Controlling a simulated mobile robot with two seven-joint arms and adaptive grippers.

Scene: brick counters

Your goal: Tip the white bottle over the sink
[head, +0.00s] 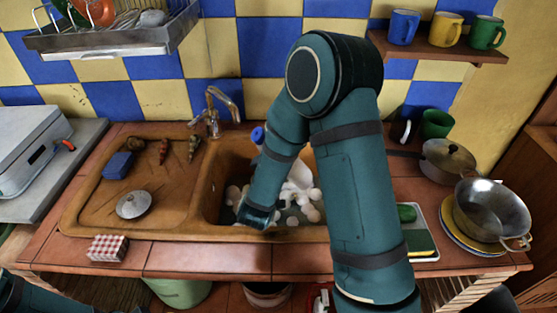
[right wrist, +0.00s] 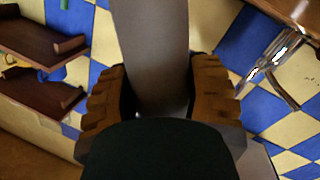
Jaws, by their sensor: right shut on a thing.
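My right gripper (right wrist: 160,78) is shut on the white bottle (right wrist: 152,45), which looks grey in shadow between the brown finger pads in the right wrist view. In the head view my right arm reaches over the sink (head: 212,185) and hides most of the gripper and bottle. A blue piece (head: 258,135), perhaps the bottle's cap, shows just left of the arm. How far the bottle is tilted cannot be told. White and grey lumps (head: 305,195) lie in the basin. Only a bit of my left arm shows at the lower left; its gripper is out of view.
The tap (head: 220,105) stands behind the basin and also shows in the right wrist view (right wrist: 270,60). A blue sponge (head: 118,165) and a metal lid (head: 134,204) lie on the drainboard. Pots (head: 490,210) stand at the right. A mug shelf (head: 440,48) hangs above.

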